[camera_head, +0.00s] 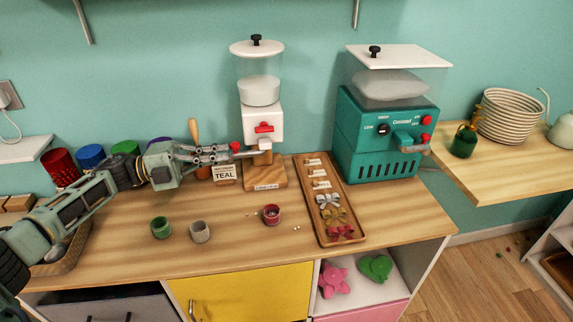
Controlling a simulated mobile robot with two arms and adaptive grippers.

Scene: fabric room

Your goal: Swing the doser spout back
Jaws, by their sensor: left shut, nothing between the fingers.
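The doser (263,125) stands on a wooden base at the back middle of the counter, with a clear hopper, a white lid and a red handle on its white body. A small red knob (235,146) sticks out low on its left, and the spout area under the body is partly hidden by my gripper. My left gripper (238,155) is shut and empty, with its tips right at this knob; I cannot tell whether they touch. My right gripper is not in view.
A teal machine (375,135) stands right of the doser. A wooden tray of bows (318,215) lies between them. A TEAL card (224,175) stands beneath my gripper.

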